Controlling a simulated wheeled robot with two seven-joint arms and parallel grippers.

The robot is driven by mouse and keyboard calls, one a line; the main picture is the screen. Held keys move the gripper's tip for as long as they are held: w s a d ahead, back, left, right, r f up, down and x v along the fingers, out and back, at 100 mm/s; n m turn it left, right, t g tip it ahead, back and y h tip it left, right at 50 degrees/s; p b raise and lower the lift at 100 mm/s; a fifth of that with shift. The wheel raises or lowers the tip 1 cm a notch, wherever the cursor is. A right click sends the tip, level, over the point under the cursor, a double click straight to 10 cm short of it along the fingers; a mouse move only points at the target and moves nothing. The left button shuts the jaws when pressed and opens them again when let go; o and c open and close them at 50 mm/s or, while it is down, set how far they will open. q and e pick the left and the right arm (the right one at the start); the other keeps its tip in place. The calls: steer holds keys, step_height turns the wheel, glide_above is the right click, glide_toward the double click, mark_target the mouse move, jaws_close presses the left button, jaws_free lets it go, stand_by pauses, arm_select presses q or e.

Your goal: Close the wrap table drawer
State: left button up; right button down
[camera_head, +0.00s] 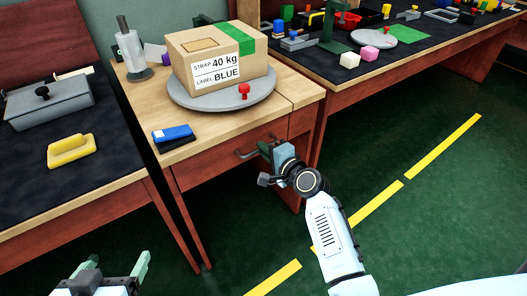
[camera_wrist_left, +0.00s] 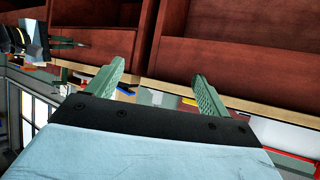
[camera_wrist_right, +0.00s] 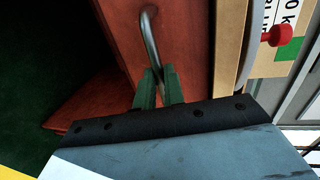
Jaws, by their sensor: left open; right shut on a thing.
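The wrap table (camera_head: 187,166) has a red-brown drawer (camera_head: 222,163) under its light wooden top, with a curved metal handle (camera_head: 243,154). My right gripper (camera_head: 266,149) is at the right part of this handle. In the right wrist view, my right gripper (camera_wrist_right: 158,84) is shut on the handle (camera_wrist_right: 149,40), whose bar runs down between the fingers. I cannot tell how far the drawer stands out from the table. My left gripper (camera_head: 115,266) is open and empty at the bottom left, away from the drawer; its spread fingers show in the left wrist view (camera_wrist_left: 160,76).
On the wrap table, a carton (camera_head: 222,58) sits on a round grey turntable (camera_head: 222,94) with a red knob (camera_head: 244,91). A blue stapler-like tool (camera_head: 173,135) lies near the front edge. A dark-topped table (camera_head: 30,165) stands left. Green floor (camera_head: 400,235) is clear at right.

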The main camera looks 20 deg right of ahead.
steer(key=c, duration=1.8)
jaws_free()
steer(key=shift+w+r, duration=0.15)
steer(key=shift+c, duration=0.2)
steer(key=o, duration=0.3)
steer(key=shift+w, duration=0.1)
arm_select(q)
steer(key=shift+w, duration=0.15)
arm_select(e)
steer(key=shift+o, duration=0.2)
arm_select(q)
steer(key=s+a+f+g+y+p, duration=0.2)
steer(key=s+a+f+g+p, duration=0.2)
steer(key=s+f+g, duration=0.4)
steer(key=shift+s+a+f+n, duration=0.3)
steer(key=shift+s+a+f, duration=0.4)
steer(key=shift+s, duration=0.45)
arm_select(e)
steer(key=v, duration=1.3)
steer(key=shift+s, duration=0.25)
